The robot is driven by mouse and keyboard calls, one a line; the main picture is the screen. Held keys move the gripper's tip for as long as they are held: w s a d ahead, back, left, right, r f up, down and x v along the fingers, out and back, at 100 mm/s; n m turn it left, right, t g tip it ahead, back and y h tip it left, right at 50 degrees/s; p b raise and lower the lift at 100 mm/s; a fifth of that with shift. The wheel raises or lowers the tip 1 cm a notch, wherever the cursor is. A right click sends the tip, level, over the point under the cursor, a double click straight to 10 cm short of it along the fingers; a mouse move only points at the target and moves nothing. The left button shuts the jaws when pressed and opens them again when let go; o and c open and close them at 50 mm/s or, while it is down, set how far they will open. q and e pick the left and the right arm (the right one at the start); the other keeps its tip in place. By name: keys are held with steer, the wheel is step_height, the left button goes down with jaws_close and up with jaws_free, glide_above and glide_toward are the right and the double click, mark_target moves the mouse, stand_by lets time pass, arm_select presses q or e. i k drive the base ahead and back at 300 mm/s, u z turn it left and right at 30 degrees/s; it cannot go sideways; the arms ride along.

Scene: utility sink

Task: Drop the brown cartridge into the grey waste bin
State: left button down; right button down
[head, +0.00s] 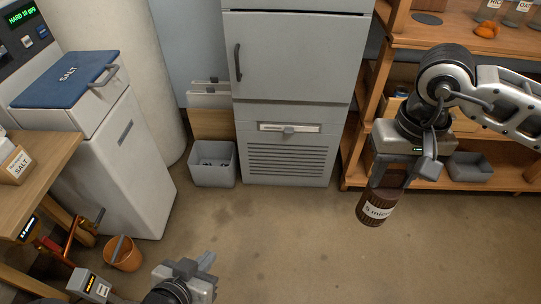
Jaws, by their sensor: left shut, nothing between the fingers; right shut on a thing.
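The brown cartridge (371,216), with a white label reading "5 micr…", hangs tilted below my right gripper (385,187). My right gripper is shut on its upper end and holds it in front of the shelf unit at the right. The grey waste bin (214,178) stands on the floor left of the grey cabinet, well to the left of the cartridge. Some small dark items show inside it. My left gripper (207,262) is shut and empty at the bottom, below and in front of the bin.
A grey cabinet (290,100) stands at the back centre. A white salt tank with a blue lid (68,82) is at the left, with an orange-brown bucket (125,258) near its foot. A grey tray (471,166) sits on the lower wooden shelf. The middle floor is clear.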

mark_target(214, 165)
steer(key=i, duration=1.1)
steer(key=u, duration=1.05)
steer(key=i, duration=0.45)
steer(key=u, duration=0.55)
